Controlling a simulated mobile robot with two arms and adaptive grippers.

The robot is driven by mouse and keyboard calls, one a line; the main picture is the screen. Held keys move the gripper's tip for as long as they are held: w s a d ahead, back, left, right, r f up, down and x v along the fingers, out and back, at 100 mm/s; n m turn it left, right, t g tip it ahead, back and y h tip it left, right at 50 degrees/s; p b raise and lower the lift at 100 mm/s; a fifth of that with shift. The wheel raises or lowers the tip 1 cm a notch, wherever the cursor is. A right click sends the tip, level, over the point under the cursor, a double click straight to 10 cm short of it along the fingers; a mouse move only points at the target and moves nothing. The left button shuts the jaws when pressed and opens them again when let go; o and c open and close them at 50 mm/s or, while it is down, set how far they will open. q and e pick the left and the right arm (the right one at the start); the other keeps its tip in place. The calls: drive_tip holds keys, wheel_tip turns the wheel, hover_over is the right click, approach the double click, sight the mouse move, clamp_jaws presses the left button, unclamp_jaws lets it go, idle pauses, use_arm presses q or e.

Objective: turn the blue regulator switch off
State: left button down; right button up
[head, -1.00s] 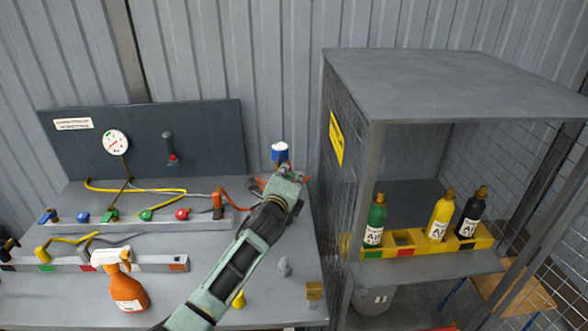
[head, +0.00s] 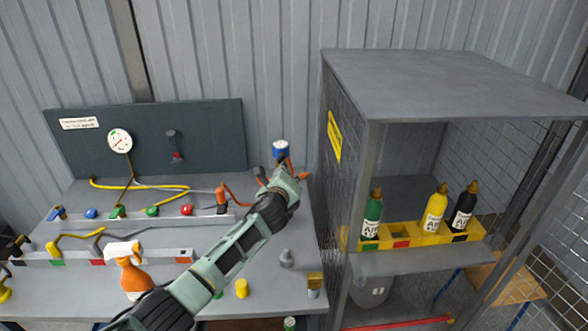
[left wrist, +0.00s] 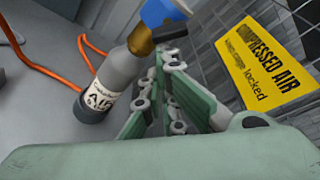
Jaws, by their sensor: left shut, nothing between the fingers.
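The blue regulator (head: 281,149) stands at the back right of the bench, beside the cage. In the left wrist view the blue regulator (left wrist: 158,12) shows at the top, partly cut off. It sits on the brass neck of a grey cylinder (left wrist: 119,75) labelled AIR. A small dark lever (left wrist: 171,31) sticks out beside it. My left gripper (head: 281,168) is just below and in front of the regulator. In the left wrist view my left gripper (left wrist: 170,62) is shut and empty, close to the neck and lever. I cannot tell whether it touches them. My right gripper is not in view.
The grey cage (head: 372,190) with a yellow sign (head: 335,137) is close on the right. An orange hose (left wrist: 45,70) runs left of the cylinder. A spray bottle (head: 134,278) and valve rails (head: 200,220) occupy the bench to the left.

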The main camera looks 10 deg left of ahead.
use_arm(q)
drive_tip(key=shift+s+a+f+p, duration=0.1)
drive_tip(key=shift+s+a+p, duration=0.1)
drive_tip(key=shift+a+p, duration=0.5)
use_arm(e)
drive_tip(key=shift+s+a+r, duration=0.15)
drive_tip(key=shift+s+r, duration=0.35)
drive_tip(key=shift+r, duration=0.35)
use_arm(q)
drive_tip(key=shift+f, duration=0.1)
idle(0.4)
